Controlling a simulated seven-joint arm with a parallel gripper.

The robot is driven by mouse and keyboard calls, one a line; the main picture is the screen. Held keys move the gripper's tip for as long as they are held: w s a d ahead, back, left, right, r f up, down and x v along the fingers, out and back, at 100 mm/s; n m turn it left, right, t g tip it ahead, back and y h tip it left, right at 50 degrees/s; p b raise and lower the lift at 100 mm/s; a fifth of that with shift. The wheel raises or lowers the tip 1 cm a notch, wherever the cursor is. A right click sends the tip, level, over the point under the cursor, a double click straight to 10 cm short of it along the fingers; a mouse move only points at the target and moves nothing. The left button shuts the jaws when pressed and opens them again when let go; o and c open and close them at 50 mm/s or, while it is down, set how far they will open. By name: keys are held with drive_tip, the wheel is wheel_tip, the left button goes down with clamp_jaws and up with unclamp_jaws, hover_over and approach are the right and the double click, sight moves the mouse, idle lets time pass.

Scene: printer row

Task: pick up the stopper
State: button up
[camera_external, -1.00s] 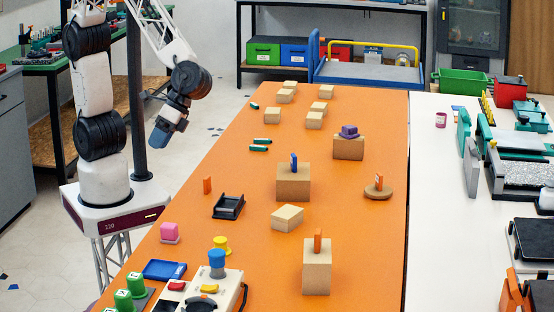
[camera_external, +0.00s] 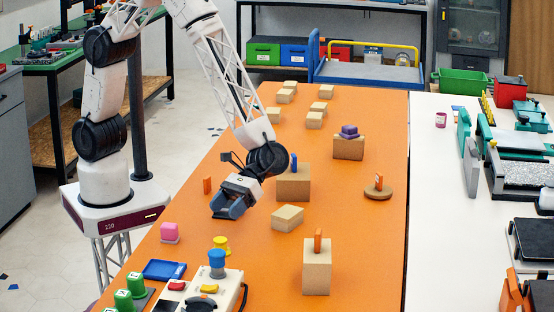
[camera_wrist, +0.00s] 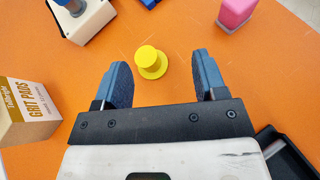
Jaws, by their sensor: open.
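A yellow stopper-like piece (camera_external: 222,244), with a round knob on a wide flange, stands on the orange table behind the white device with the blue knob. In the wrist view the yellow piece (camera_wrist: 151,62) appears between my two blue fingertips, near their ends, with nothing touching it. My gripper (camera_external: 228,206) is open and empty, pointing down above the table, some way behind the yellow piece in the external view. Both fingers also show in the wrist view (camera_wrist: 161,64).
A pink block (camera_external: 170,232) stands left of the yellow piece. The white device (camera_external: 228,290) is in front of it. A cardboard box (camera_external: 288,218) labelled "GRIT PADS" (camera_wrist: 28,112) is to the right. Orange table around the yellow piece is clear.

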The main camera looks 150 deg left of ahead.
sight(224, 237)
drive_tip(key=shift+n+t+h, duration=0.3)
drive_tip(key=shift+n+t, duration=0.3)
drive_tip(key=shift+n, duration=0.3)
drive_tip(key=w+a+f, duration=0.1)
drive_tip(key=f, duration=0.1)
drive_tip(key=w+a+f, duration=0.1)
drive_tip(key=shift+w+a+f, duration=0.1)
drive_tip(key=shift+a+f, duration=0.2)
drive_tip(key=shift+f, duration=0.05)
drive_tip(key=shift+x, duration=1.25)
drive_tip(key=shift+d, duration=0.1)
drive_tip(key=shift+x, duration=2.5)
drive_tip(key=shift+f, duration=0.1)
drive_tip(key=c, duration=1)
